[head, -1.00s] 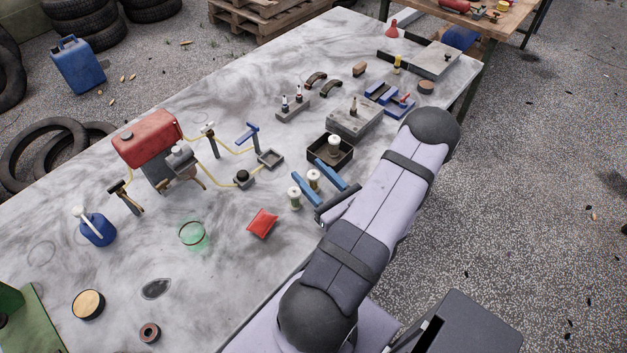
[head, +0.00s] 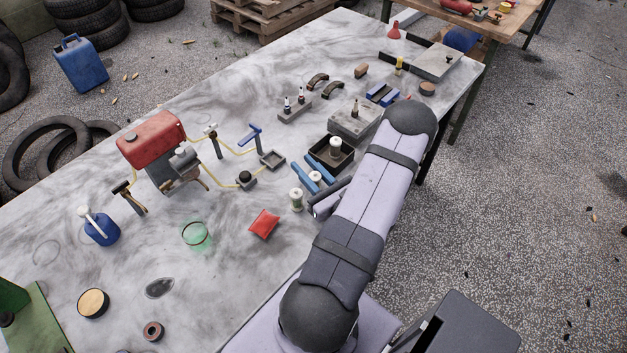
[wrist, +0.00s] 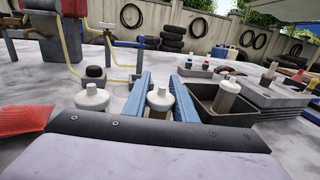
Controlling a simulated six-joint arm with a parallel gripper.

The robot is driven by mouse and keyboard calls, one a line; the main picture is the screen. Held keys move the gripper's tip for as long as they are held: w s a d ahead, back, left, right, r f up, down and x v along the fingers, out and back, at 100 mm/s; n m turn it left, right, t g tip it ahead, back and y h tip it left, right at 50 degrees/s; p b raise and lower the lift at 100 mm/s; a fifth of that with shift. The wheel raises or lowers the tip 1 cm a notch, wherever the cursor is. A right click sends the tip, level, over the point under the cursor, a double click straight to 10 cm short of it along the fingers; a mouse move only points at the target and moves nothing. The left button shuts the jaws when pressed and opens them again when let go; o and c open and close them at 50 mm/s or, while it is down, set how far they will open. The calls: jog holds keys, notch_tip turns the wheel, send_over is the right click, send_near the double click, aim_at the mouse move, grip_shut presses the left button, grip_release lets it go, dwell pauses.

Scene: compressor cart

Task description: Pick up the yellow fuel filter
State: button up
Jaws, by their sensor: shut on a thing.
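My gripper (head: 314,176) has two blue fingers and is shut on a white-capped filter (head: 315,176). In the wrist view the filter (wrist: 160,101) stands upright between the fingers (wrist: 159,97). Its lower body is mostly hidden, so I cannot tell whether it is yellow. A second white-capped filter with a greenish clear body (head: 296,200) stands just left of the fingers, apart from them, and shows in the wrist view (wrist: 91,99). A third, with a darker brownish body (wrist: 227,95), stands in the dark tray on the right.
The dark tray (head: 312,158) is close beyond the fingers, with a grey block (head: 353,122) behind it. A red packet (head: 264,224) and green glass ring (head: 196,236) lie to the left. The red tank with hoses (head: 150,138) stands farther left. The near-left tabletop has free room.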

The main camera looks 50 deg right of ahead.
jog(key=shift+r, duration=0.15)
notch_tip(320, 180, up, 14)
jog(key=p, duration=0.4)
notch_tip(320, 180, down, 4)
jog(key=b, duration=0.4)
jog(key=shift+f, duration=0.2)
dwell(0.6)
jog(key=shift+f, duration=4.75)
